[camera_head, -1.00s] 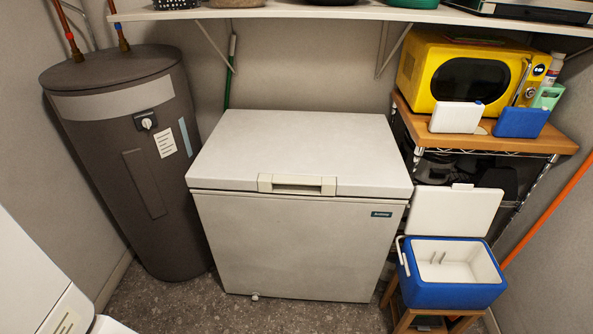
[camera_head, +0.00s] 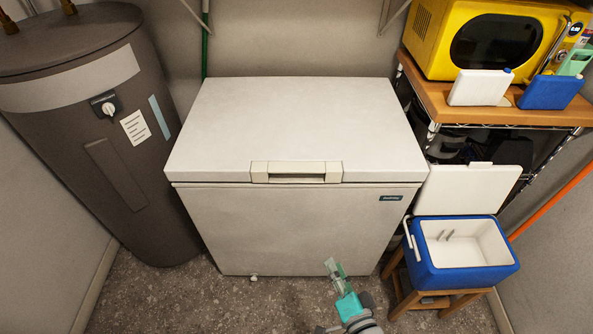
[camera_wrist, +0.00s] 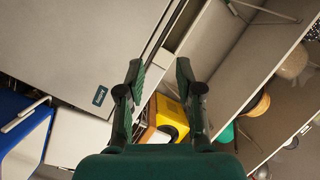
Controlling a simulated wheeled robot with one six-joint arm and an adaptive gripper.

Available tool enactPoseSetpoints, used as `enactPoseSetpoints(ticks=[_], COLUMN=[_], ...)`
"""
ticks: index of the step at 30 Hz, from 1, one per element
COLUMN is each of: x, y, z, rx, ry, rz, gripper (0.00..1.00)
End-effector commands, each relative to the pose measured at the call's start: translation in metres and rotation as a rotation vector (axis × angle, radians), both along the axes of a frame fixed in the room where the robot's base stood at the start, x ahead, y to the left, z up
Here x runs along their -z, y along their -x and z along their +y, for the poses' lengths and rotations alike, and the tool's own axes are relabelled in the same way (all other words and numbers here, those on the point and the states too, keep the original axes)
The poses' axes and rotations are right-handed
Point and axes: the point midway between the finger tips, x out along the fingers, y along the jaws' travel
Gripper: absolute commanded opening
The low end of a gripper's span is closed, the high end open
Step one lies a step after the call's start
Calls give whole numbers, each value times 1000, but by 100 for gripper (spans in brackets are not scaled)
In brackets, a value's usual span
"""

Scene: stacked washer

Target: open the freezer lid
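The white chest freezer (camera_head: 285,230) stands against the back wall. Its lid (camera_head: 297,120) lies flat and shut on top. A cream handle (camera_head: 297,172) sits at the middle of the lid's front edge. My gripper (camera_head: 332,265) shows at the bottom of the head view, in front of the freezer and lower than the handle, apart from it. In the wrist view my gripper (camera_wrist: 158,75) has its two fingers spread with nothing between them. That view is tilted, with the freezer (camera_wrist: 70,45) at its upper left; I cannot make out the handle there.
A dark water heater (camera_head: 95,130) stands left of the freezer. At right are a shelf with a yellow microwave (camera_head: 490,40) and two ice packs, and an open blue cooler (camera_head: 465,275) on a wooden stool. Bare floor (camera_head: 200,300) lies in front of the freezer.

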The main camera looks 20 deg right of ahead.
Motion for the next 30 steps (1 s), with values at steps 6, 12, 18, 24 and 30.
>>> enactPoseSetpoints(ticks=[6,12,18,24,30], x=[-19,-43,-57,-59,-59], y=[-91,-153,-182,-197,-228], z=[-2,-2,-2,0,2], rx=[-7,-30,-45,-48,-48], ry=[-272,-466,-558,-571,-571], rz=[-57,-86,-97,-98,-99], gripper=[35,35,35,35,35])
